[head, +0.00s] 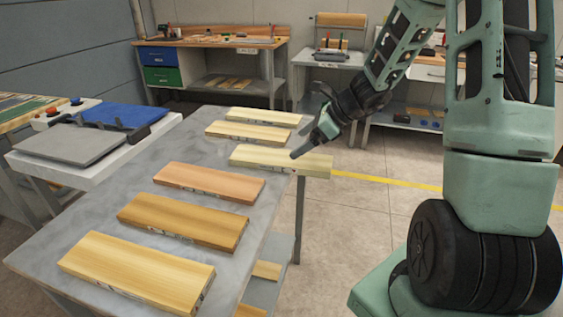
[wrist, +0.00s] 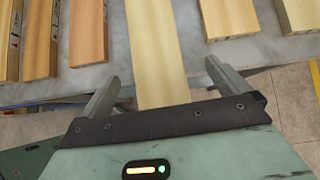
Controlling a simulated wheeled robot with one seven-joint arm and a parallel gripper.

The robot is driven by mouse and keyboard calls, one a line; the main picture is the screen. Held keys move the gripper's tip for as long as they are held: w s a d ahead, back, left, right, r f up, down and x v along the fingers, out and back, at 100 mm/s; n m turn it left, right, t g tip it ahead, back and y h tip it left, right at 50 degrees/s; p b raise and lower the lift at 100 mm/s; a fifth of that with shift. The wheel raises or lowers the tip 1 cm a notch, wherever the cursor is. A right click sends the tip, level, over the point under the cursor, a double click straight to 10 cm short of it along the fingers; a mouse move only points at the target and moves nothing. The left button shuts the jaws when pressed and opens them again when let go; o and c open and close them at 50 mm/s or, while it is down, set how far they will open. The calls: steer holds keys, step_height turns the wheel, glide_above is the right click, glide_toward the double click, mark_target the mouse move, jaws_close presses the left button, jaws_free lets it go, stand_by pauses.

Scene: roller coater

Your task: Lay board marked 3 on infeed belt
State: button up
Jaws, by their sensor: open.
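Several boards lie in a row on the grey table (head: 112,192). A pale board (head: 270,156) overhangs the table's right edge. My gripper (head: 303,148) is open and empty at that overhanging end. In the wrist view the same pale board (wrist: 155,45) lies between my spread fingers (wrist: 160,72), with gaps on both sides; finger height relative to it is unclear. The side labels are too small to read, so I cannot tell which board is marked 3. A white-framed machine with a grey flat surface (head: 72,145) and a blue one (head: 120,114) stands left; I cannot tell whether either is the infeed belt.
A reddish board (head: 209,182), a brown board (head: 183,219) and a yellow board (head: 135,270) lie nearer. Two pale boards (head: 263,116) (head: 247,131) lie farther. Workbenches (head: 210,43) stand behind.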

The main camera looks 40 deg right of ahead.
mark_target(282, 157)
steer(key=shift+s+x, duration=0.15)
steer(key=shift+x, duration=1.6)
steer(key=shift+s+x, duration=0.15)
steer(key=shift+x, duration=1.65)
steer(key=shift+a+f, duration=0.1)
steer(key=shift+a, duration=0.1)
steer(key=shift+c, duration=0.3)
steer(key=c, duration=1.2)
